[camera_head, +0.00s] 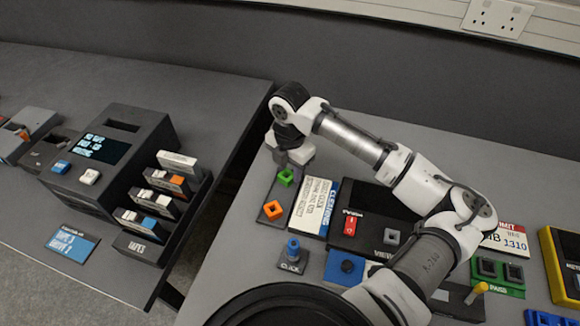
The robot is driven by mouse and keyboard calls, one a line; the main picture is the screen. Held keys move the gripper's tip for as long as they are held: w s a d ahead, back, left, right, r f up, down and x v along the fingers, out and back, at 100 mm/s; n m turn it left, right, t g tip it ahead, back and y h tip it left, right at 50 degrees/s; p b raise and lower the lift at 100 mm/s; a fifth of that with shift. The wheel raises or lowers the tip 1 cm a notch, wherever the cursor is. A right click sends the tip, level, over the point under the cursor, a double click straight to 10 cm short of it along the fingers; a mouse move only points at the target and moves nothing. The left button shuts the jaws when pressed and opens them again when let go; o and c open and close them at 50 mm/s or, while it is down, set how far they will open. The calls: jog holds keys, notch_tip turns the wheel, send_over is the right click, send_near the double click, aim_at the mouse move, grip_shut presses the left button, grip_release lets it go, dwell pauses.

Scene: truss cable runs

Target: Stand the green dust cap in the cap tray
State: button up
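A small green cap-like piece (286,177) shows at the left edge of the right-hand bench, right under my gripper. It looks like the green dust cap. My gripper (291,160) points down over it; the fingertips are small and partly hidden, so I cannot tell whether they are open or shut, or touch the cap.
A printed cleaning card (314,207) lies right of the caps. A blue piece on a labelled block (293,250), a red switch (350,224) and a green double-socket block (497,276) stand nearby. A gap separates the left bench, with its tape rack (145,249).

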aim_at(289, 172)
jog(key=shift+o, duration=0.3)
notch_tip(289, 172, up, 12)
jog(key=b, duration=0.2)
jog(key=shift+r, duration=0.2)
jog(key=shift+a, duration=0.1)
